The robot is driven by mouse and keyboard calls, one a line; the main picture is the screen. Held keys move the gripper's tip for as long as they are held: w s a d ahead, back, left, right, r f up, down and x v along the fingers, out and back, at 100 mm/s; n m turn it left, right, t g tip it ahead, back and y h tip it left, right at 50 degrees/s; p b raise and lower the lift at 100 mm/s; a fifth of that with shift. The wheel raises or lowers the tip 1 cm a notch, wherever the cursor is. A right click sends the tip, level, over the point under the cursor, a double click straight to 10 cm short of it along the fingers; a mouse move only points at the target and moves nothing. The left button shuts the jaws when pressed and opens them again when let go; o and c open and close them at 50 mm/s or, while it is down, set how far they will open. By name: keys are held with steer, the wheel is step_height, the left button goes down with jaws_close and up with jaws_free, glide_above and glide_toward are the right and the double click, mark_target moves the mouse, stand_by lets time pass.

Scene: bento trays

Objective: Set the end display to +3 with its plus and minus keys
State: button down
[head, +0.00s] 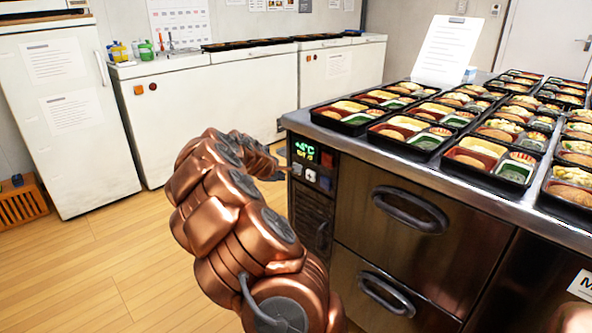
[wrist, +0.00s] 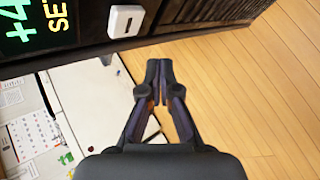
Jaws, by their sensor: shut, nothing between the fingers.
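The end display (head: 304,150) is on the left end of the steel counter's front and reads +4°C in green, with a smaller yellow line below. Its green +4 and the yellow letters SE also show large in the wrist view (wrist: 32,22). A white key with a minus sign (wrist: 126,21) is right of the display there. Small keys (head: 310,176) sit below the display in the head view; their signs are too small to read. My gripper (wrist: 159,66) is shut and empty, its tips close to the minus key in the picture; contact cannot be told. I cannot pick out a plus key.
The steel counter (head: 300,119) carries several filled bento trays (head: 415,135) and a standing paper sheet (head: 447,48). Drawers with dark handles (head: 410,210) are right of the keys. White cabinets (head: 215,112) stand behind.

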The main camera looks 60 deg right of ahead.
steer(key=shift+w+a, duration=0.2)
steer(key=shift+a, duration=0.6)
stand_by(1.1)
steer(key=s+a+r+m+y+p, duration=0.25)
steer(key=a+r+p, duration=0.55)
steer(key=a+r, duration=0.4)
steer(key=s+a+r+m+y+p, duration=0.2)
steer(key=s+a+r+m+p, duration=0.15)
steer(key=a+r+p, duration=0.8)
steer(key=s+a+r+g+y+p, duration=0.1)
steer(key=s+a+r+p, duration=0.1)
steer(key=s+a, duration=0.4)
steer(key=s+a+r+n+g+y+p, duration=0.1)
steer(key=s+a+p, duration=0.4)
steer(key=a, duration=0.9)
steer(key=s+a+r+n+g+y+p, duration=0.1)
steer(key=s+a+r+y+p, duration=0.2)
steer(key=s+a, duration=0.6)
step_height(320, 180, up, 2)
steer(key=shift+s+a+r+p, duration=0.15)
steer(key=shift+s+a+p, duration=0.1)
steer(key=shift+a+p, duration=0.7)
steer(key=shift+a, duration=0.15)
